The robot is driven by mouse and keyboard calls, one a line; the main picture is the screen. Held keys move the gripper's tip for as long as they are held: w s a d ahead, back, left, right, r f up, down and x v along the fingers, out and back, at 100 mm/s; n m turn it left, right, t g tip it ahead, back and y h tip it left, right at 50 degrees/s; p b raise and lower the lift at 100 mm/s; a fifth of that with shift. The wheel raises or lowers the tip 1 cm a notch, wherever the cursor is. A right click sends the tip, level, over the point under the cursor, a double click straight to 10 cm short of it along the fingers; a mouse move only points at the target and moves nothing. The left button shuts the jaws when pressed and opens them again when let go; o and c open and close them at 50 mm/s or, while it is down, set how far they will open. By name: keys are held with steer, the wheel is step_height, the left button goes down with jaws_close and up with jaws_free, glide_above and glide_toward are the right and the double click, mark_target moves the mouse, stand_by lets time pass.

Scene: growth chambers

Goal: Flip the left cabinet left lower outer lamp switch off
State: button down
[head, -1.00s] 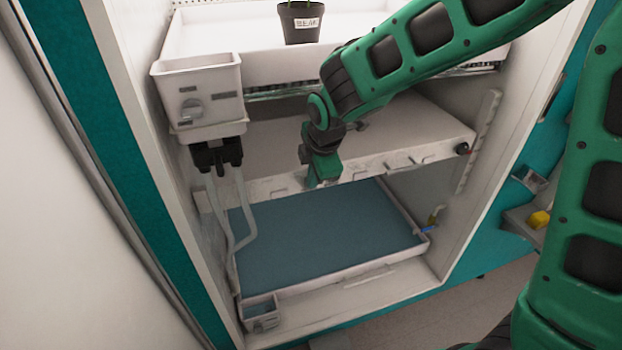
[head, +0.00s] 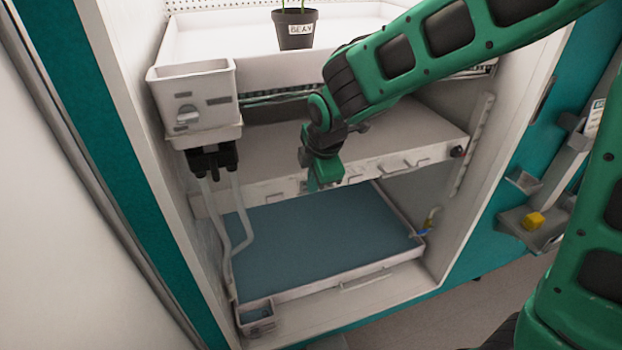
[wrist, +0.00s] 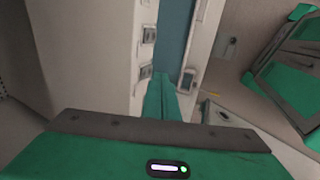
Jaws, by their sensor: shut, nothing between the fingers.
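The lamp shelf (head: 400,170) spans the cabinet at mid height, and several small switches sit along its front face. Two of them, an upper switch (wrist: 148,35) and a lower switch (wrist: 146,71), show on the panel in the wrist view. Each switch's on or off position is too small to read. My gripper hides part of the shelf front.
A blue-lined tray (head: 320,240) lies below the shelf. A white box with a knob (head: 195,95) and hoses (head: 240,210) stand at the left. A potted plant (head: 295,30) is on the upper tray. A side holder (head: 530,230) with a yellow item is at right.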

steer(key=a+v, duration=0.1)
steer(key=v, duration=0.9)
steer(key=shift+w+d+r, duration=0.2)
steer(key=shift+d+r, duration=0.15)
steer(key=shift+r, duration=0.05)
steer(key=shift+d, duration=0.1)
